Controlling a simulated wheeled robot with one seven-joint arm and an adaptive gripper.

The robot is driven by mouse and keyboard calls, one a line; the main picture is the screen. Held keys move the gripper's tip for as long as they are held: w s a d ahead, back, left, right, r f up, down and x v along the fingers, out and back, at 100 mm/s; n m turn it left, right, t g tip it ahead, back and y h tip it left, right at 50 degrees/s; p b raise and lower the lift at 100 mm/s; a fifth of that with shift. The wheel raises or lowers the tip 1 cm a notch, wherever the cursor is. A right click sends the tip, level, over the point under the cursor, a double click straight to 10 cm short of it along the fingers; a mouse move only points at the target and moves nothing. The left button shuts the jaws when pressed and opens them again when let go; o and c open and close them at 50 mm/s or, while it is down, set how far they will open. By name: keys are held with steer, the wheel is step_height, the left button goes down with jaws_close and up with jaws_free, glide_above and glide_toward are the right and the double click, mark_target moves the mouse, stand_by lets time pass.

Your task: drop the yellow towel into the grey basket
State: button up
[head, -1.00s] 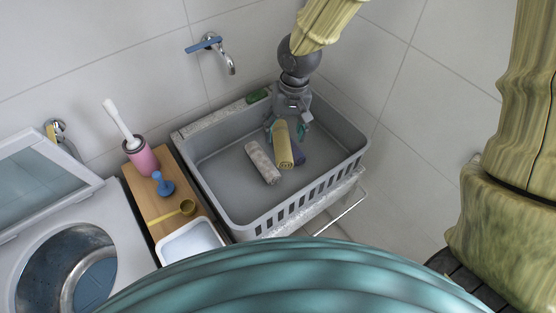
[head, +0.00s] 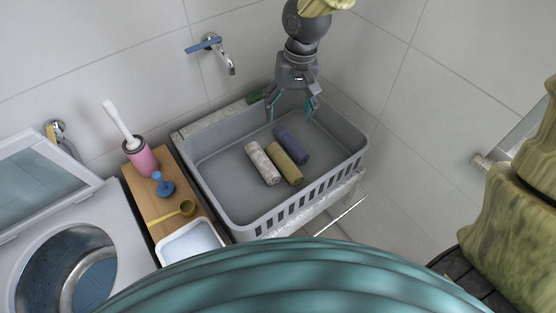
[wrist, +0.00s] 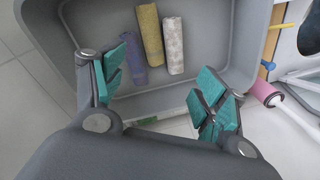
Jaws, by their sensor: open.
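The yellow towel (head: 285,163) is rolled up and lies on the floor of the grey basket (head: 223,200), between a whitish rolled towel (head: 262,163) and a purple-blue rolled towel (head: 291,145). In the wrist view the yellow towel (wrist: 149,36) lies between the purple one (wrist: 132,52) and the whitish one (wrist: 173,45). My gripper (head: 292,112) is open and empty, above the back part of the basket. Its teal finger pads (wrist: 165,95) are spread wide in the wrist view, apart from all three towels.
Left of the basket, a wooden board (head: 147,199) carries a pink brush holder (head: 143,158), a blue plunger-like item (head: 162,184) and a yellow scoop (head: 186,208). A white tray (head: 192,242) and a washing machine (head: 60,240) stand nearby. A tap (head: 222,55) sticks out of the tiled wall.

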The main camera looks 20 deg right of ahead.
steer(key=shift+d+r, duration=0.15)
steer(key=shift+r, duration=0.95)
steer(key=shift+d+r, duration=0.1)
steer(key=shift+r, duration=0.95)
steer(key=shift+s, duration=0.1)
